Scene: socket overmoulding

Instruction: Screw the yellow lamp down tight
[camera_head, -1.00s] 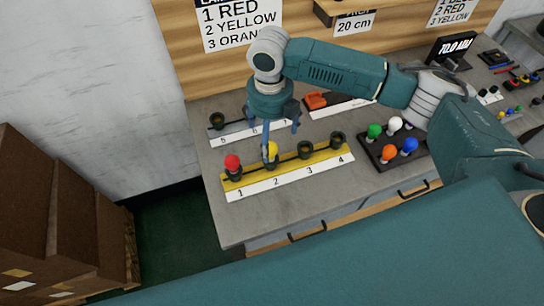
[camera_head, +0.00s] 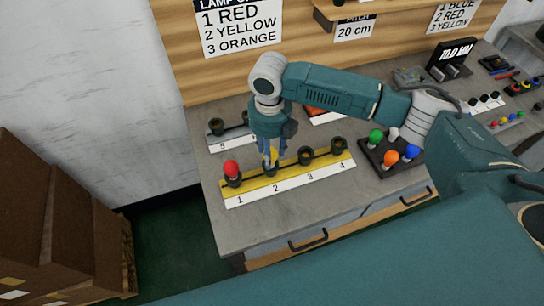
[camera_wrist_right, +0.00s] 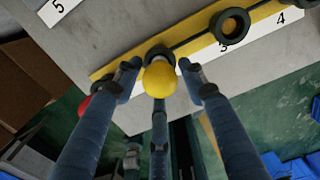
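The yellow lamp (camera_head: 274,155) sits in the dark socket at position 2 of the yellow rail (camera_head: 328,169); fingers partly hide it in the head view. In the right wrist view the round yellow lamp (camera_wrist_right: 160,80) is in the middle, its socket (camera_wrist_right: 158,51) just behind it. My right gripper (camera_head: 270,162) points down over it. In the wrist view its three fingers (camera_wrist_right: 162,88) stand around the lamp, with small gaps visible at the sides. How deep the lamp sits cannot be told. My left gripper is not in view.
A red lamp (camera_head: 231,168) is in socket 1, close left of my fingers. Sockets 3 (camera_head: 305,155) and 4 (camera_head: 338,145) are empty. A dark tray (camera_head: 371,157) with green, white, orange and blue lamps stands to the right. A grey rail (camera_head: 218,145) lies behind.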

